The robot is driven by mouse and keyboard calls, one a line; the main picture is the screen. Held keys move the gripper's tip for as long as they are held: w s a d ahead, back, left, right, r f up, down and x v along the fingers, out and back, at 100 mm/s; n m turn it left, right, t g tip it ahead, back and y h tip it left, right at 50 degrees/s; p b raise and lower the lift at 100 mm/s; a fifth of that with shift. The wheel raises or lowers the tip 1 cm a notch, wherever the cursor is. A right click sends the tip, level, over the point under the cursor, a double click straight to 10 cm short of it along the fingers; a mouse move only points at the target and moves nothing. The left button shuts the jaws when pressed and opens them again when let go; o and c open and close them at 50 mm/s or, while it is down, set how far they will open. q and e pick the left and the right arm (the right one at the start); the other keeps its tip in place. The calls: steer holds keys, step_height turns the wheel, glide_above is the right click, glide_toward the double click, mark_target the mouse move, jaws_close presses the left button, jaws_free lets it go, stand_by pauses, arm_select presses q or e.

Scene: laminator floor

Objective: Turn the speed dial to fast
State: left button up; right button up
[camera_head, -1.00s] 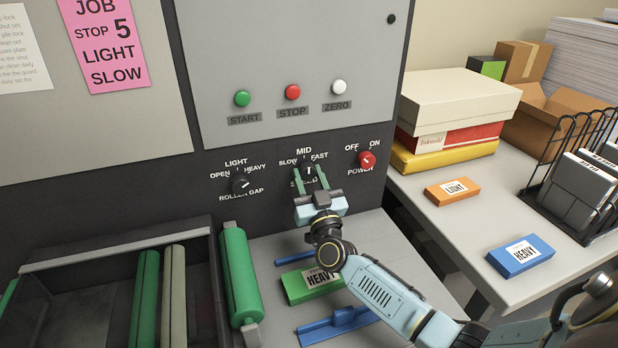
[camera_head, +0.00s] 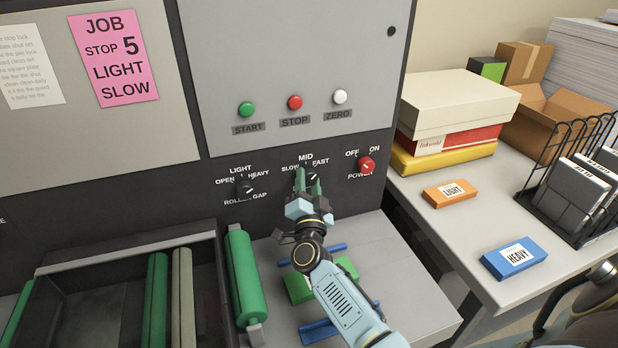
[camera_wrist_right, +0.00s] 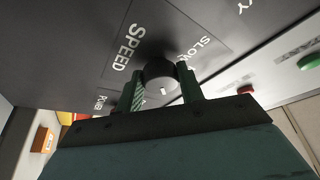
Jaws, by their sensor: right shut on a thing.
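The black speed dial (camera_head: 312,177) is on the dark panel under the MID, SLOW and FAST labels. My right gripper (camera_head: 306,180) is at it, partly covering it in the head view. In the right wrist view my right gripper (camera_wrist_right: 160,86) has its green fingers on both sides of the speed dial (camera_wrist_right: 159,72), shut on it. The dial's white mark points down in that view, away from the SLOW lettering and toward the POWER side. The FAST label is hidden there. My left gripper is not in view.
The roller gap dial (camera_head: 245,188) is left of the speed dial and the red power knob (camera_head: 366,164) is right. START (camera_head: 246,109), STOP (camera_head: 295,102) and ZERO (camera_head: 340,97) buttons are above. A green roller (camera_head: 243,275) and a green block (camera_head: 300,287) lie below.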

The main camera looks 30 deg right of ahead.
steer(key=shift+a+r+m+g+p, duration=0.1)
steer(key=shift+m+g+p, duration=0.7)
steer(key=shift+m, duration=1.1)
steer(key=o, duration=1)
steer(key=b+v, duration=0.1)
steer(key=v, duration=1.2)
steer(key=shift+a, duration=0.2)
steer(key=shift+s+f, duration=0.1)
steer(key=shift+f, duration=0.15)
